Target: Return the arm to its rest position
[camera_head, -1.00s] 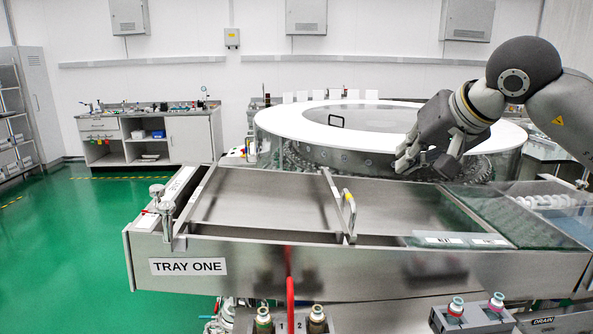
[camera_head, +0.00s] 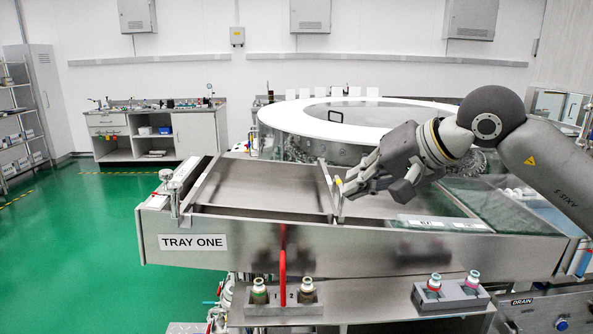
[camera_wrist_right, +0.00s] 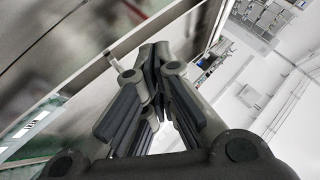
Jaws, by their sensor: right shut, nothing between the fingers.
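My right gripper (camera_head: 352,186) reaches in from the right in the head view, over the steel tray unit labelled TRAY ONE (camera_head: 340,250). Its fingers point left and lie close to the upright handle (camera_head: 339,194) on the tray's sliding cover; whether they touch it I cannot tell. In the right wrist view the fingers (camera_wrist_right: 155,60) are together with nothing between them, beside a metal surface. My left gripper does not show.
The round washer with a white rim (camera_head: 290,115) stands behind the tray. Capped bottles (camera_head: 259,291) sit in holders along the front. A workbench (camera_head: 195,135) stands at the back left. The green floor (camera_head: 90,240) at left is clear.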

